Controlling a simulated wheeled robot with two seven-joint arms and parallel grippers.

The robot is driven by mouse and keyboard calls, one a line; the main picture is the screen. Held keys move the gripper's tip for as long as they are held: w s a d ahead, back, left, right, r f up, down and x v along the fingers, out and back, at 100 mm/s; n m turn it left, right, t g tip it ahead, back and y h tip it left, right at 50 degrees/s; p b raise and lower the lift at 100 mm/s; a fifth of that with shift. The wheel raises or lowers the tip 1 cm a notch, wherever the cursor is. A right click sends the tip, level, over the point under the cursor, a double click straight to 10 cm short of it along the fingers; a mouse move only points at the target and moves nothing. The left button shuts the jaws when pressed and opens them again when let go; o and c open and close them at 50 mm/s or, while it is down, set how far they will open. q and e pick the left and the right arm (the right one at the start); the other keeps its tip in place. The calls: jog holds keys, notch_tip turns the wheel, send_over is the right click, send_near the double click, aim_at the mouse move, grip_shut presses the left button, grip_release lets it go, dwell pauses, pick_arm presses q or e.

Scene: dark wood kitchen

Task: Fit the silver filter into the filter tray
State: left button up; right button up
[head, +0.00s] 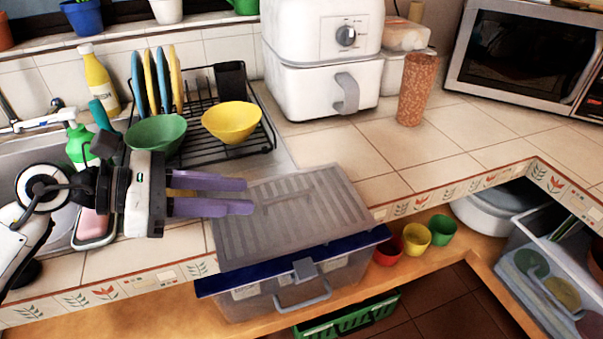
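A large grey, ribbed flat panel (315,205) extends over the counter's front edge in the middle; a small handle-like mark shows on it. It looks like the silver filter, but I cannot be sure. My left gripper (249,196) points right above its upper left part. Its two purple fingers are a little apart, with nothing visible between them. They cover part of the panel; I cannot tell whether they touch it. Below the panel is a clear box (245,305) with a dark blue rim and grey handle. I cannot identify a separate filter tray. My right gripper is not in view.
A white air fryer (310,92) stands behind the panel. A dish rack (262,150) with plates and bowls is behind my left gripper. A brown cylinder (416,90) and a microwave (525,60) stand right. The tiles between them and the counter's front edge are clear.

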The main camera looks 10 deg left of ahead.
aim_at(282, 196)
pick_arm(q)
jog(key=shift+w+d, duration=0.25)
jog(key=shift+w, duration=0.3)
jog(key=x, duration=0.1)
jog(key=p+x, duration=0.1)
jog(key=x, duration=0.1)
jog(key=shift+s+d+r, duration=0.1)
jog(key=shift+s+d, duration=0.1)
jog(key=shift+s, duration=0.05)
jog(key=shift+w+d+f, duration=0.15)
jog(key=shift+d+f, duration=0.05)
jog(key=shift+d, duration=0.05)
jog(key=p+x, duration=0.1)
jog(key=x, duration=0.4)
jog(key=shift+a+f, duration=0.1)
jog(key=shift+f, duration=0.05)
jog(key=shift+w+d+f, duration=0.2)
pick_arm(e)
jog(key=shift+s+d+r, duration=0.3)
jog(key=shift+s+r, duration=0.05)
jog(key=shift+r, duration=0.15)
pick_arm(q)
jog(key=shift+c, duration=0.5)
grip_shut()
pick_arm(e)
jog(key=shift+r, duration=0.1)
